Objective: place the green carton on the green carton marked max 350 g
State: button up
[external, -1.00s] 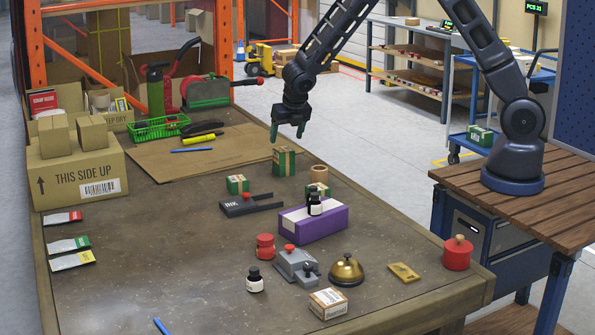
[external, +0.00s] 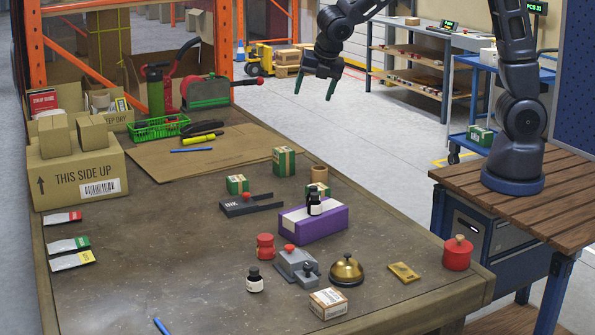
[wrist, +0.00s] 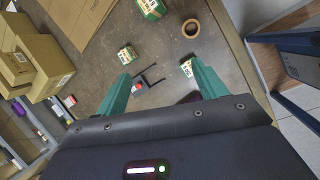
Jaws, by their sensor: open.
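A tall green carton (external: 283,161) with tan tape stands near the table's far right edge; I cannot tell whether it is one carton or two stacked. It also shows at the top of the wrist view (wrist: 150,8). A smaller green carton (external: 237,184) sits to its left and nearer, beside the ink holder. A third green carton (external: 318,190) stands in front of a tan tape roll. The "max 350 g" marking is too small to read on any of them. My gripper (external: 315,92) is open and empty, raised in the air up and right of the tall carton.
A bell (external: 346,270) and red pots stand nearer. The left middle of the table is clear. Another green carton (external: 480,136) is on the blue cart.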

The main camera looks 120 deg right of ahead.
jog(key=s+a+r+m+t, duration=0.1)
jog(key=s+a+r+m, duration=0.3)
jog(key=a+r, duration=0.5)
jog(key=s+a+r+m+t+y, duration=0.1)
jog(key=s+a+m, duration=0.3)
jog(key=s+a, duration=0.6)
jog(key=s+a+r+m+t+y, duration=0.1)
jog(key=s+a+r+m+y, duration=0.2)
jog(key=s+a, duration=0.8)
jog(key=a+m, duration=0.2)
jog(key=a, duration=0.1)
jog(key=shift+t, duration=0.3)
